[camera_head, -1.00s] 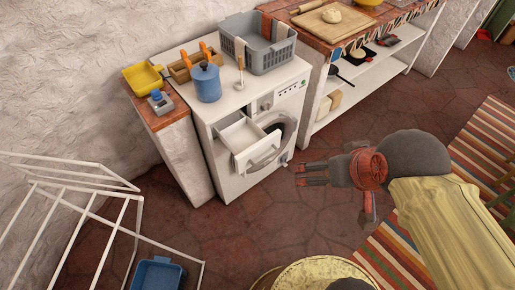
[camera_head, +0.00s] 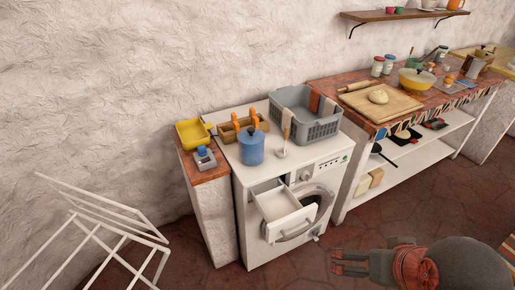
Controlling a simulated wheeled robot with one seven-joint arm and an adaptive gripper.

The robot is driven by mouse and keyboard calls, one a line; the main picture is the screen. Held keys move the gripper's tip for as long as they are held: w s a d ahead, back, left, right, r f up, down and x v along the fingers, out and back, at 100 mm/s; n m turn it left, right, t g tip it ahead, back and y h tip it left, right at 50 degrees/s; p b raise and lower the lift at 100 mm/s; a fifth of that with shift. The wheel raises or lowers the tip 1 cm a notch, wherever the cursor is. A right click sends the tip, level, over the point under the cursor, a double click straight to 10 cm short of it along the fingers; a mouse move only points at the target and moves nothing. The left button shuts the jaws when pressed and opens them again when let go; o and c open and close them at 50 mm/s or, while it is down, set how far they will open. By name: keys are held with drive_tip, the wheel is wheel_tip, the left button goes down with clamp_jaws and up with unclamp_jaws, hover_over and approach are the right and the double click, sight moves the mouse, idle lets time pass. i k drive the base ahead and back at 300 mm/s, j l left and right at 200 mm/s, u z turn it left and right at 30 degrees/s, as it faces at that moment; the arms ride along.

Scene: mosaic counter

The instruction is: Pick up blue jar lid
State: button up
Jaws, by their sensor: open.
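A blue jar (camera_head: 251,152) stands upright on top of the white washing machine (camera_head: 240,190). Its blue lid (camera_head: 250,136) is on it, with a small knob on top. My gripper (camera_head: 337,263) is at the bottom right, low in front of the washing machine. It is open, points left, and is well apart from the jar and lid. I see nothing between its fingers.
A grey basket (camera_head: 318,128) and a wooden caddy (camera_head: 228,131) with orange handles stand close to the jar. A pale ladle (camera_head: 282,152) lies beside it. The machine's detergent drawer (camera_head: 285,206) sticks out. A white drying rack (camera_head: 100,225) stands at left.

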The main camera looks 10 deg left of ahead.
sight(251, 136)
drive_tip(key=i+l, duration=0.1)
drive_tip(key=i, duration=0.4)
drive_tip(key=i+l, duration=0.1)
drive_tip(key=i, duration=0.35)
drive_tip(key=i+u, duration=0.1)
drive_tip(key=u, duration=0.85)
drive_tip(key=i+l+u, duration=0.1)
drive_tip(key=u, duration=0.4)
drive_tip(key=i, duration=0.45)
drive_tip(key=j+u, duration=0.05)
